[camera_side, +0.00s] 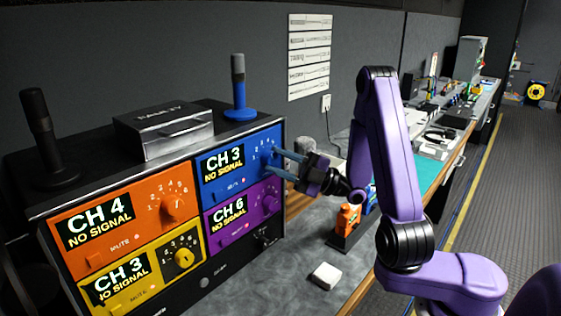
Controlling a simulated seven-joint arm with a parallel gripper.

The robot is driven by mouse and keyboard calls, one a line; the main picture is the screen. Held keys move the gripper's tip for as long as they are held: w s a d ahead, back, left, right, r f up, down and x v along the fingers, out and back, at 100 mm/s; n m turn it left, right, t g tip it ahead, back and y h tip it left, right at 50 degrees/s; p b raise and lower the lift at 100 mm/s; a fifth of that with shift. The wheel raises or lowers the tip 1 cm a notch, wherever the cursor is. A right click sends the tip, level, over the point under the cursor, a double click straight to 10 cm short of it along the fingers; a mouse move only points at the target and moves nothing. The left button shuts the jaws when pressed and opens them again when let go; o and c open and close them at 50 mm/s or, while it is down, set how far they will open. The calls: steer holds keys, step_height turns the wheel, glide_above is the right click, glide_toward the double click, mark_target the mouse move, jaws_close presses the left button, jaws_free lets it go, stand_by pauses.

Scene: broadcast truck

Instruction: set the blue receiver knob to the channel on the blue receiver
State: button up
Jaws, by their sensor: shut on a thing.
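The blue receiver (211,181) is the upper right panel of the rack, and its screen reads "CH 3 NO SIGNAL". The blue knob (269,161) is on the right part of that panel, with small white numbers around it. My gripper (277,164) reaches in from the right with its two grey fingers at the blue knob, one above and one below, shut on it. The fingers partly hide the knob and the numbers, so I cannot read where its pointer is.
Beside and below are the orange (139,238), yellow (160,281) and purple (214,243) receivers. A white block (325,275) lies on the grey counter.

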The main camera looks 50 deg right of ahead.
steer(key=shift+m, duration=0.4)
steer(key=o, duration=1)
steer(key=shift+o, duration=0.2)
steer(key=shift+s+f, duration=0.1)
steer(key=v, duration=0.7)
steer(key=shift+d, duration=0.1)
